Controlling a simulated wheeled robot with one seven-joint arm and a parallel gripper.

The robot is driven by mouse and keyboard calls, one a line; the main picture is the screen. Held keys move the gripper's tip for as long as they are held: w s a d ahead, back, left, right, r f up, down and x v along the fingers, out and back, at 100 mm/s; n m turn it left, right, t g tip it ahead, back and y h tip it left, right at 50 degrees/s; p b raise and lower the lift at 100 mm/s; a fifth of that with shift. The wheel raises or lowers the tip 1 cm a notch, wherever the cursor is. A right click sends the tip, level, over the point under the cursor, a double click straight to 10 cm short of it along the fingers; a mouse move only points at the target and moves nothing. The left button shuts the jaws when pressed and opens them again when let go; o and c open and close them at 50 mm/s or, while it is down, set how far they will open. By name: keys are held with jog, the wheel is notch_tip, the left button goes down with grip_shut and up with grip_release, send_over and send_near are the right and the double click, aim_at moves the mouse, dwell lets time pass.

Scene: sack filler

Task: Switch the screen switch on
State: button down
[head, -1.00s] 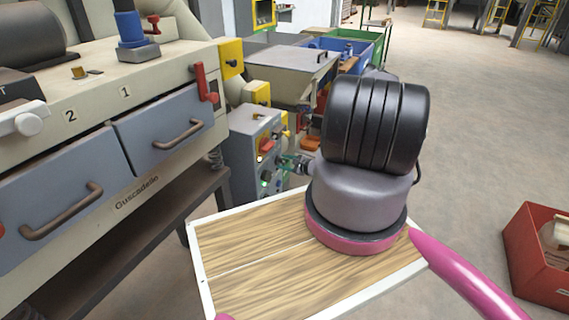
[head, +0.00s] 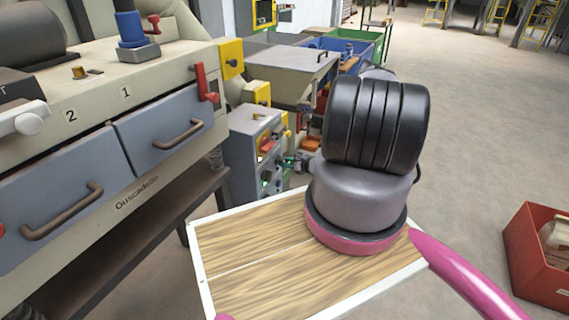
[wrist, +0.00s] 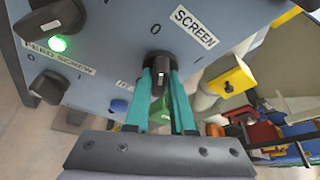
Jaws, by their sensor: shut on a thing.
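The screen switch is a black rotary knob (wrist: 158,64) on a blue-grey panel, beside a white SCREEN label (wrist: 194,27) and a "0" mark. My gripper (wrist: 160,88) has its teal fingers shut on the sides of this knob. A pale mark shows on the knob between the fingers; its exact setting is hard to read. In the head view the panel is the front of a grey control box (head: 250,155), and my gripper (head: 291,164) is at its right side, mostly hidden behind my arm.
A FEED SCREW label (wrist: 57,58), a lit green lamp (wrist: 58,44) and another black knob (wrist: 48,87) are close by on the panel. A yellow part (wrist: 232,78) stands to the right. The machine with grey drawers (head: 165,135) is left of the box.

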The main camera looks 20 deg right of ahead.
jog(key=shift+w+d+m+g+y, duration=0.1)
jog(key=shift+m+g+y, duration=0.7)
jog(key=shift+m, duration=0.85)
jog(key=shift+w+d+m+g+y, duration=0.15)
jog(key=shift+m+g+y, duration=0.4)
jog(key=shift+m+y, duration=0.8)
jog(key=shift+s+d+m+g+y, duration=0.1)
jog(key=shift+m+g+y, duration=0.55)
jog(key=shift+m, duration=1.25)
jog(key=shift+w, duration=0.1)
jog(key=c, duration=0.8)
grip_release()
jog(key=shift+o, duration=0.2)
jog(key=shift+d, duration=0.1)
jog(key=v, duration=1)
jog(key=shift+s+d, duration=0.25)
